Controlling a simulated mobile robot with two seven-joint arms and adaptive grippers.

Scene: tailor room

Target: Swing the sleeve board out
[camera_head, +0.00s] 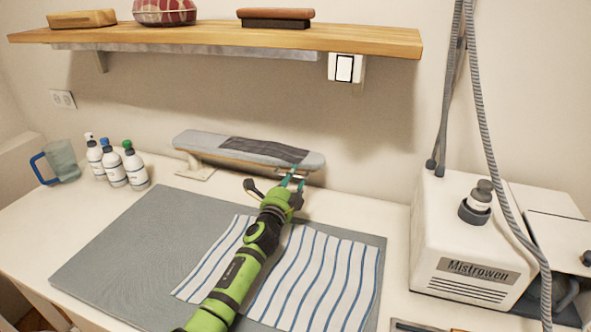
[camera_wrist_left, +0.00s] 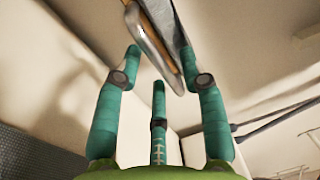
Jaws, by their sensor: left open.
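The sleeve board (camera_head: 205,143), grey-padded with a darker patch, lies along the back wall above the table, its left end over a pale bracket base (camera_head: 195,171). My left gripper (camera_head: 291,180), with teal fingers, is at the front edge of the board near its right end. In the left wrist view the board's end (camera_wrist_left: 155,38) hangs in from the top, close to the open fingers (camera_wrist_left: 160,62). I cannot tell whether any finger touches it. My right gripper is not in view.
A grey mat (camera_head: 130,255) with a striped cloth (camera_head: 325,270) lies in front, under my left arm. Several bottles (camera_head: 114,168) and a blue-handled jug (camera_head: 62,160) stand left. A white steam machine (camera_head: 460,225) stands right. A wooden shelf (camera_head: 210,36) hangs above.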

